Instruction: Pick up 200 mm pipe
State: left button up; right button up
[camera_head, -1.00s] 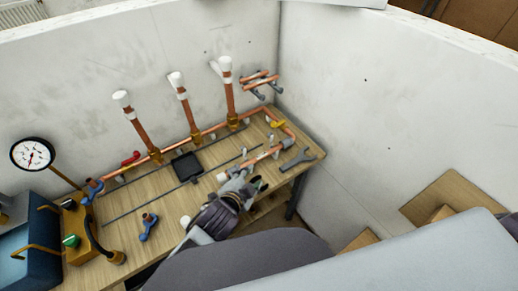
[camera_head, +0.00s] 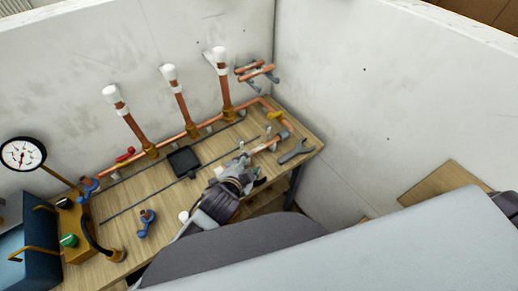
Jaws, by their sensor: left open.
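A short copper pipe (camera_head: 264,146) lies near the right end of the wooden bench, just beyond my left gripper. More short copper pipes (camera_head: 256,71) rest on wall pegs above the bench's far right corner. I cannot tell from the picture which one measures 200 mm. My left gripper (camera_head: 244,159) is open, low over the bench, with its fingers at the near end of the lying pipe. It partly hides that end, and I cannot tell whether they touch. My right gripper is not in view.
A copper line with three white-topped upright pipes (camera_head: 178,99) runs along the back. A wall stands right.

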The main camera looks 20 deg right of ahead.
pick_arm(q)
send_near(258, 150)
jog(key=shift+x, duration=1.8)
jog(key=shift+d+f, duration=0.1)
jog(key=shift+d, duration=0.1)
jog(key=shift+p+x, duration=0.3)
jog(key=shift+x, duration=2.2)
jog(key=shift+c, duration=0.4)
grip_shut()
